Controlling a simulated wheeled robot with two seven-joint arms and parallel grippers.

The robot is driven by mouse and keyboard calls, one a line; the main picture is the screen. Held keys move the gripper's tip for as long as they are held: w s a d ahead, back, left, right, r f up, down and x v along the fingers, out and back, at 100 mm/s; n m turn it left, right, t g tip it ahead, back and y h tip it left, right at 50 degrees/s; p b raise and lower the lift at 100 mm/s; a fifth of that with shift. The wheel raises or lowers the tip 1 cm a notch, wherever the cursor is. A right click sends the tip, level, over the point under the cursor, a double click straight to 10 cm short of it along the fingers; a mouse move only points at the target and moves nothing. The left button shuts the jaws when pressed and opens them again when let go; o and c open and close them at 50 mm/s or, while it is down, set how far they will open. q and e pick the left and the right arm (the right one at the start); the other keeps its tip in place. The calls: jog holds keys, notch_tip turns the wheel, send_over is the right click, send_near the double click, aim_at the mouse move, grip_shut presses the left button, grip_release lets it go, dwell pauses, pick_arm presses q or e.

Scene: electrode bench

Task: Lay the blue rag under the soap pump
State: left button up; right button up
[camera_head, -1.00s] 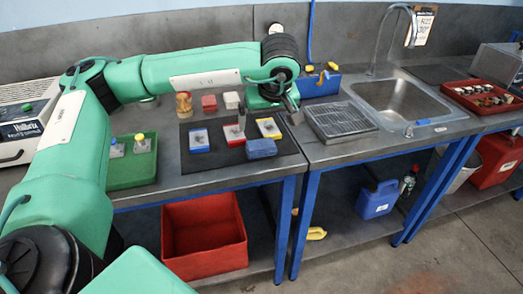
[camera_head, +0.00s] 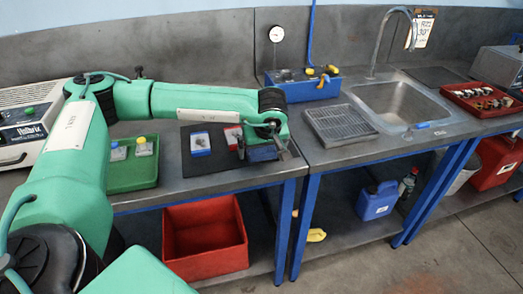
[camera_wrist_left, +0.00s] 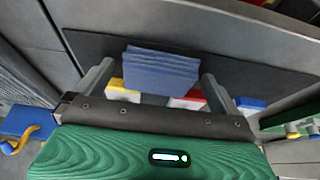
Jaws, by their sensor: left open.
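The folded blue rag (camera_head: 262,154) lies near the front edge of the dark mat (camera_head: 212,169), partly hidden by my left gripper. It also shows in the left wrist view (camera_wrist_left: 160,72), between the two fingers in the picture with gaps on both sides. My left gripper (camera_head: 262,147) is open over the rag; how far above it the fingertips are, I cannot tell. I cannot pick out a soap pump with certainty; a dark bottle (camera_head: 407,184) stands on the lower shelf beside a blue jug. My right gripper is not in view.
A blue-framed card (camera_head: 200,143) and a red one (camera_head: 232,136) lie on the mat. A green tray (camera_head: 139,182) with two capped bottles is at left. A blue toolbox (camera_head: 302,86), drain rack (camera_head: 340,125) and sink (camera_head: 402,106) are to the right. A red bin (camera_head: 204,266) is below.

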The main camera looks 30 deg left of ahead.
pick_arm(q)
jog(key=c, duration=1.1)
jog(key=shift+o, duration=0.2)
jog(key=shift+r, duration=0.15)
